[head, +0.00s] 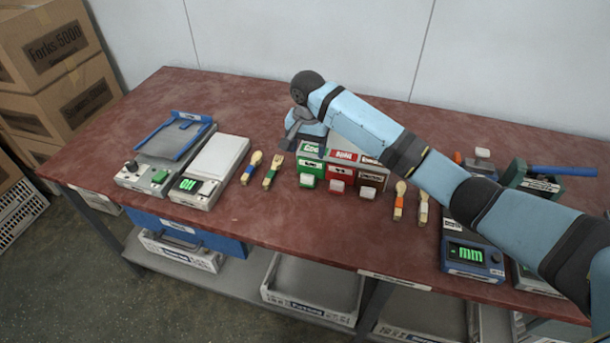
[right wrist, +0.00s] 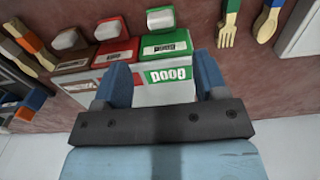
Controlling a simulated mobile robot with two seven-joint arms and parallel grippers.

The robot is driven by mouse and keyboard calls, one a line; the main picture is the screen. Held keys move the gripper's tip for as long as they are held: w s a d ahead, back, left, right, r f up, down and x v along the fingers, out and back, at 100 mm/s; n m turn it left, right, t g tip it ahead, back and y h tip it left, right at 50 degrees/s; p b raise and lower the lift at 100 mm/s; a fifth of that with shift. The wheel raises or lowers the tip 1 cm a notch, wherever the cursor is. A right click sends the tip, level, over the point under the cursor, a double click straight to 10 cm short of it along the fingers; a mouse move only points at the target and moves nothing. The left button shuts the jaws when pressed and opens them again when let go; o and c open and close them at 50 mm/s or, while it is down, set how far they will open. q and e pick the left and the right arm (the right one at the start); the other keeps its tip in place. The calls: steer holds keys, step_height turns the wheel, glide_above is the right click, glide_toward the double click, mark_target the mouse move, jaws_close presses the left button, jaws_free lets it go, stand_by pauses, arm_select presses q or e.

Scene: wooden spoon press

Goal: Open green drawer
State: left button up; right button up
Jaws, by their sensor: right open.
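The green drawer (head: 310,168) is the left one of a row of three small drawers on the red-brown table. It has a white knob on its front and lines up with its neighbours. In the right wrist view the green drawer (right wrist: 168,45) and its white knob (right wrist: 160,17) show beyond the fingers, with a white and green label panel on the near side. My left gripper is out of view.
The red drawer (head: 340,175) and a dark drawer (head: 371,182) stand directly beside the green one. Wooden cutlery (head: 272,171) lies to the left and more (head: 399,201) to the right. A scale (head: 211,168) stands farther left. The table in front of the knobs is clear.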

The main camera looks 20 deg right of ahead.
mark_target(307, 175)
step_height(307, 175, down, 10)
steer(key=shift+r+b, duration=0.1)
steer(key=shift+b, duration=0.3)
steer(key=shift+f, duration=0.5)
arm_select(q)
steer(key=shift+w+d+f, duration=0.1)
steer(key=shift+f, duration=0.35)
